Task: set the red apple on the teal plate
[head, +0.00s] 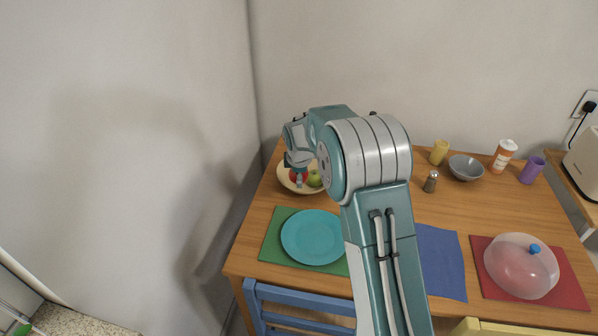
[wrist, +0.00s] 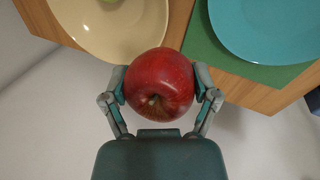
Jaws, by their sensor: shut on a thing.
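The red apple (wrist: 158,84) is between the two fingers of my gripper (wrist: 160,92), which is shut on it. In the head view the apple (head: 299,175) shows in part below my gripper (head: 299,177), over the cream bowl (head: 284,182). In the wrist view the bowl (wrist: 110,42) lies behind the apple, to the upper left. The teal plate (head: 313,237) lies empty on a green placemat (head: 270,247), in front of the bowl. It also shows at the upper right of the wrist view (wrist: 270,28).
A green apple (head: 315,179) sits in the bowl. My arm hides the middle of the table (head: 450,212). Blue chair (head: 300,292) stands in front.

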